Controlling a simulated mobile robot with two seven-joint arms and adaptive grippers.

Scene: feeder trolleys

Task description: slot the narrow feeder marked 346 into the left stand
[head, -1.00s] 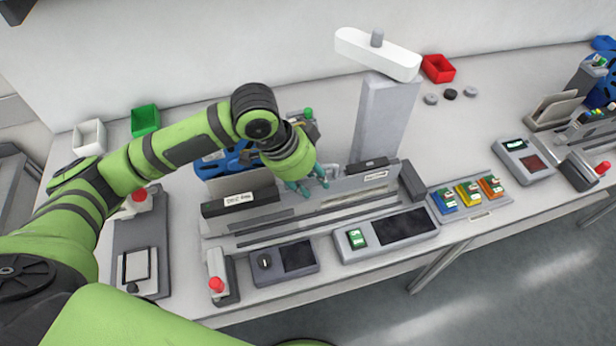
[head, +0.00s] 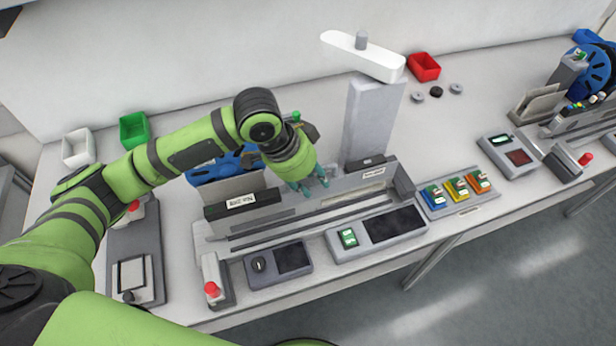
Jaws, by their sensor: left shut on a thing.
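My left gripper (head: 309,186), with teal fingertips, is shut on a narrow grey feeder (head: 345,194) over the left stand (head: 222,250). The feeder stands upright, lengthwise along the stand, with a small white label at its right end that is too small to read. Whether its lower edge is seated in a slot I cannot tell. A wider feeder (head: 218,211) with a black front block and a white label sits at the stand's left. My wrist hides part of the stand's back. My right gripper is not in view.
A grey post with a white arm (head: 370,125) rises behind the stand. Control boxes (head: 279,263) and a red-button box (head: 213,288) line the front. Coloured modules (head: 457,190) lie right. Another stand (head: 585,122) is far right. Red (head: 424,67) and green (head: 134,130) bins stand at the back.

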